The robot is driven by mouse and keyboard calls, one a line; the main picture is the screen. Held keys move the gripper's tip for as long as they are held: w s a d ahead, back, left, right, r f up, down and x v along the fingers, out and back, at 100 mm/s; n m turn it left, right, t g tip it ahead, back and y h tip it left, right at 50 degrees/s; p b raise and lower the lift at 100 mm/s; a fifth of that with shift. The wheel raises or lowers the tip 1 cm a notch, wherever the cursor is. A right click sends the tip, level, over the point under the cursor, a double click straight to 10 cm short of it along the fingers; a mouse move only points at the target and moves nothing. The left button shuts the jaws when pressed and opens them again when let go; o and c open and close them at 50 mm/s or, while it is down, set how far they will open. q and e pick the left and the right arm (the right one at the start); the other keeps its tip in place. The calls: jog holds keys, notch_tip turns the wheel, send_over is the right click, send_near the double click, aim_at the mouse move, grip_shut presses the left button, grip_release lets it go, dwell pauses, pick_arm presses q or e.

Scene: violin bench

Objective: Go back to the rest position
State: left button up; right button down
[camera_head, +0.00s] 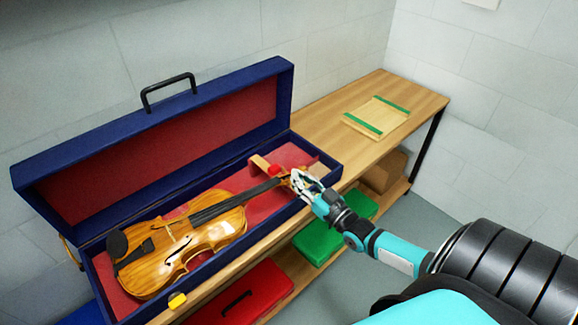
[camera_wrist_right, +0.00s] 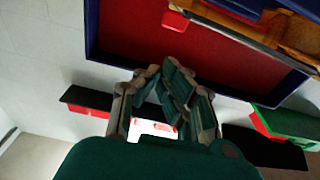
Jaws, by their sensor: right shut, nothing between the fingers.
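My right gripper (camera_head: 299,184) is shut and empty in the head view. It is over the front right part of the open blue case, close to the violin's scroll end; I cannot tell if it touches. The violin (camera_head: 190,246) lies in the case (camera_head: 91,277) with its neck pointing right. In the right wrist view, the fingers of my right gripper (camera_wrist_right: 176,75) show against the red lining of the case (camera_wrist_right: 130,35), with part of the violin (camera_wrist_right: 300,35) at the upper right. My left gripper is not in view.
The wooden bench (camera_head: 425,88) carries the case. A wooden board with green strips (camera_head: 376,116) lies at its far right. A green box (camera_head: 318,241), a red box (camera_head: 240,294) and a cardboard box (camera_head: 385,174) are on the lower shelf. Open floor lies to the right.

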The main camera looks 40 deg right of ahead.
jog(key=s+f+g, duration=0.1)
jog(key=s+f, duration=0.1)
jog(key=f, duration=0.3)
jog(key=s+f+g+h, duration=0.1)
jog(key=f, duration=0.4)
jog(key=s+f+g, duration=0.1)
jog(key=s+f, duration=0.1)
jog(key=f, duration=0.3)
jog(key=shift+s+d+f+g+h, duration=0.2)
jog(key=shift+s+g+h, duration=0.1)
jog(key=shift+s+g, duration=0.1)
jog(key=s+a+f+g, duration=0.25)
jog(key=s+f, duration=0.25)
jog(key=f, duration=0.3)
jog(key=s+a+f+g, duration=0.1)
jog(key=s+f+g, duration=0.25)
jog(key=f, duration=0.45)
jog(key=s+a+f+g, duration=0.3)
jog(key=s+a+f, duration=0.1)
jog(key=s, duration=0.5)
jog(key=s+a+f+n+g, duration=0.1)
jog(key=s+a+f+g, duration=0.2)
jog(key=s+f, duration=0.4)
jog(key=s+a+f+g, duration=0.2)
jog(key=s+a+f, duration=0.3)
jog(key=s, duration=0.7)
jog(key=shift+s+a+f+g, duration=0.15)
jog(key=shift+a+f+g, duration=0.1)
jog(key=shift+f+g, duration=0.25)
jog(key=shift+f, duration=0.1)
